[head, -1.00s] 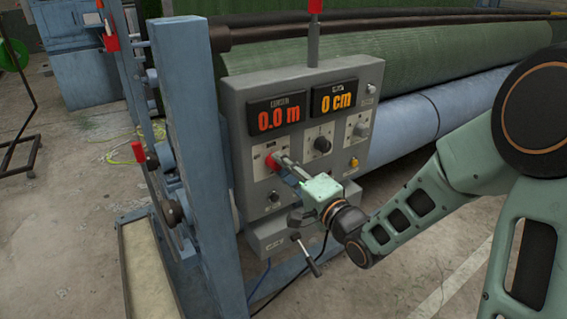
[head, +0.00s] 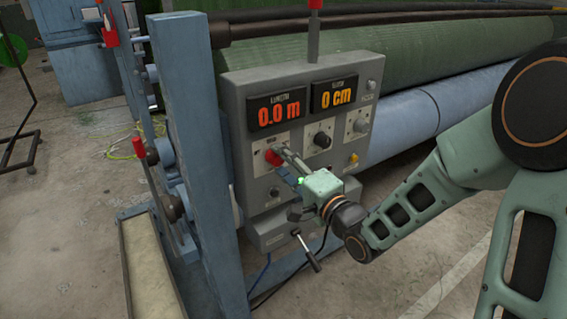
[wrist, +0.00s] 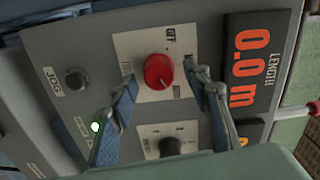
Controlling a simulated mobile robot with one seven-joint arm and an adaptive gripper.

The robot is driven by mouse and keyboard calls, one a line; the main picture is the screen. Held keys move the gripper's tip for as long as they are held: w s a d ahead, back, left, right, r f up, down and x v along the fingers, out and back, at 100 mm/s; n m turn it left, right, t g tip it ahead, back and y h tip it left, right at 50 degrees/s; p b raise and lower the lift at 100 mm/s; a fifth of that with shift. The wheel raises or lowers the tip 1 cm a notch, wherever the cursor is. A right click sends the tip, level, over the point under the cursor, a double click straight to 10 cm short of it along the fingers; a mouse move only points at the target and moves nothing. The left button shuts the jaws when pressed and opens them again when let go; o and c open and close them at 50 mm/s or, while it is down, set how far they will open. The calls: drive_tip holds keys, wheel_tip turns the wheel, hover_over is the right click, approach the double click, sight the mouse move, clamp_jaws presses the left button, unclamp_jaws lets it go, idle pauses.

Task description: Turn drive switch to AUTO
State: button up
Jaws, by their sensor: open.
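The drive switch, a red rotary knob (wrist: 158,71), sits on a white plate on the grey control panel (head: 238,82). In the head view the red knob (head: 272,157) shows just beyond my fingertips. My gripper (wrist: 161,78) is open, with one blue-grey finger on each side of the knob in the wrist view. I cannot tell whether the fingers touch it. In the head view my gripper (head: 280,161) reaches the panel's left half from the lower right. The small labels around the knob are too blurred to read surely.
A black knob (head: 322,140) sits right of the red one. The JOG button (wrist: 75,80) lies nearby. The displays (head: 277,110) read 0.0 m and 0 cm. A lever (head: 306,250) sticks out below the panel. A blue post (head: 188,130) stands close on the left.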

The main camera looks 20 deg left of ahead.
drive_tip(key=shift+d, duration=0.1)
drive_tip(key=v, duration=0.7)
drive_tip(key=shift+s, duration=0.15)
